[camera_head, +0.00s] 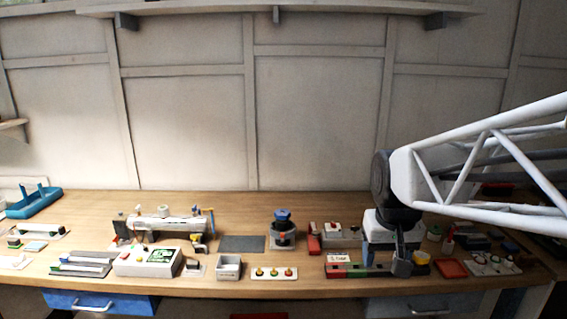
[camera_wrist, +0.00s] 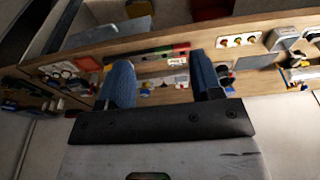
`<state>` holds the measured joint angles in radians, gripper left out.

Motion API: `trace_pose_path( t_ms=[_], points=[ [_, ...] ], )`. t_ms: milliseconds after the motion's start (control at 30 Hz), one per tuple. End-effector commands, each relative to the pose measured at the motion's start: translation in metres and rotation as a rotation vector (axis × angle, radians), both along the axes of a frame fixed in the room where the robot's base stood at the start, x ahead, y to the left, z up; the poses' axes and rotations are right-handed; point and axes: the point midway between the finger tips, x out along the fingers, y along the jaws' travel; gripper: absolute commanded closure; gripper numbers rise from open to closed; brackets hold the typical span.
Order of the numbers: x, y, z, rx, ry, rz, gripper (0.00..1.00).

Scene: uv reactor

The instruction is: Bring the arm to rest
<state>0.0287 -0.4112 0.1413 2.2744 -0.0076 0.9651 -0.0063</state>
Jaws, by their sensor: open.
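My arm reaches in from the right in the head view, a white truss link with a dark wrist joint. My gripper (camera_head: 403,264) hangs at the front right part of the wooden bench (camera_head: 230,288), beside a red, green and black strip (camera_head: 357,270). In the wrist view my gripper (camera_wrist: 162,78) shows two blue fingers spread well apart. No held object shows between them; only the bench and its small items appear behind. The fingertips are small and partly unclear in the head view, so I cannot tell how high they are above the bench.
A red tray (camera_head: 452,268) and a white plate with knobs (camera_head: 494,264) lie right of my gripper. Left are a plate with yellow knobs (camera_head: 274,273), a grey bin (camera_head: 229,267), a control box (camera_head: 147,262) and a blue-topped device (camera_head: 282,230). A shelf (camera_head: 330,10) runs above.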

Motion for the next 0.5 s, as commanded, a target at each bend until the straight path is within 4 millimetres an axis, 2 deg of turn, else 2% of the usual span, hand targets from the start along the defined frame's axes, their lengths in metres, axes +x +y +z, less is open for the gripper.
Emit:
trace_pose_path(
  t_ms=[33,300,500],
  points=[
    [-0.015,0.001,-0.001,0.000,-0.008,0.000,0.40],
    [-0.086,0.007,-0.018,0.000,-0.036,-0.001,0.40],
    [-0.125,0.009,-0.032,0.001,-0.053,0.000,0.40]
  ],
)
